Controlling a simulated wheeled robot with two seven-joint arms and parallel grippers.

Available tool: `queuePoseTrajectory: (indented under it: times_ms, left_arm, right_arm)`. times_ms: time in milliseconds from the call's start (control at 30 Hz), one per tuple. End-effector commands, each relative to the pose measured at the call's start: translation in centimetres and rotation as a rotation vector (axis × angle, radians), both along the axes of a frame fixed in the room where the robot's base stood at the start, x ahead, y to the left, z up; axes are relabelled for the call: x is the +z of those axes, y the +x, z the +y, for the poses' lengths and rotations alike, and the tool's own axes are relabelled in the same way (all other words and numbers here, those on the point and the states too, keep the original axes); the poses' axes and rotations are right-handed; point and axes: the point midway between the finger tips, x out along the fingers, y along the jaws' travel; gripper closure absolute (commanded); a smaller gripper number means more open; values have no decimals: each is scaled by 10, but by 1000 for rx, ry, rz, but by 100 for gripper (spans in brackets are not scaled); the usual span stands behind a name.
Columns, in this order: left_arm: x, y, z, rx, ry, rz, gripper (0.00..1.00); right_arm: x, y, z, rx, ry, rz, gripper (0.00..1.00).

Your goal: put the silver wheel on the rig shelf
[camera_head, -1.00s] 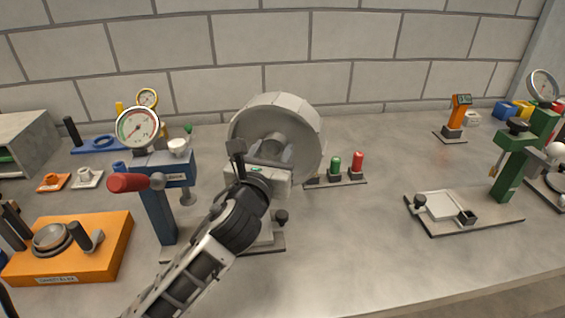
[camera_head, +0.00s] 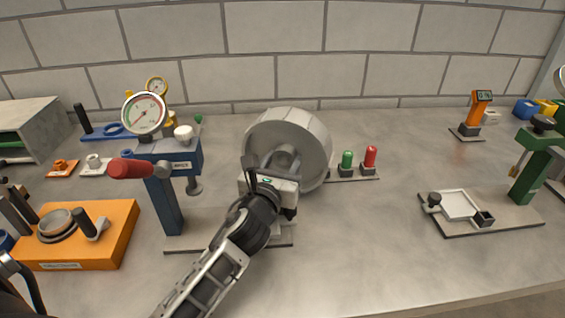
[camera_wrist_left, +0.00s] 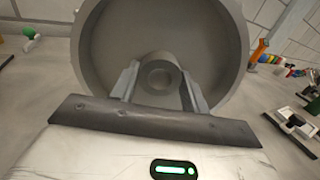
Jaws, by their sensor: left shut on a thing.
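The silver wheel (camera_head: 317,140) is a large grey drum with a hub, in the middle of the head view. It also fills the upper middle of the left wrist view (camera_wrist_left: 100,45), its hollow face toward the camera. My left gripper (camera_head: 284,164) is shut on the wheel's hub; in the left wrist view the two fingers (camera_wrist_left: 158,92) press on either side of it. The wheel stands on edge; whether it touches the table is hidden. I cannot tell which thing is the rig shelf. My right gripper is not in view.
A blue press with gauge (camera_head: 166,205) stands close left of my left arm. An orange block (camera_head: 112,225) lies further left, a grey open box (camera_head: 48,125) behind it. Green and red buttons (camera_head: 370,158) stand right of the wheel. Free table lies before the green-post stand (camera_head: 528,178).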

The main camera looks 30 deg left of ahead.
Motion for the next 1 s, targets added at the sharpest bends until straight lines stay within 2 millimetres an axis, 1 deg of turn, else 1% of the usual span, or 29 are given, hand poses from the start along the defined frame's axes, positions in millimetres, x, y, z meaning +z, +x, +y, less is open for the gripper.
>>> queuePoseTrajectory:
  times_ms: [33,100,133,167,200,467,567,600,667,767,1000]
  left_arm:
    - [3,0,0,-2,3,-9,80]
    - [0,0,0,-2,3,-9,80]
    - [-4,0,0,0,1,0,52]
    - [-3,0,0,0,0,0,44]
    - [-3,0,0,0,0,0,33]
    - [-3,0,0,0,0,1,33]
    - [3,0,0,0,0,0,33]
    - [-1,-5,-1,0,1,2,33]
    - [-2,-13,-3,-1,1,3,33]
    - [-2,-32,-7,-2,0,2,33]
    - [-3,-83,-17,-1,0,3,33]
  right_arm:
    - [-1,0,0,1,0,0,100]
    - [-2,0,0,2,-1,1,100]
    - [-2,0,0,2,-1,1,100]
    - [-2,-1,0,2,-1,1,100]
    - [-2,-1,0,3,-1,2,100]
    - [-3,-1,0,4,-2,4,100]
    - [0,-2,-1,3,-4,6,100]
    - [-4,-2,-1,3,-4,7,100]
    - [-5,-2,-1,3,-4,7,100]
    - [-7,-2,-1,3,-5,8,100]
    - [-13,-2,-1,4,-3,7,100]
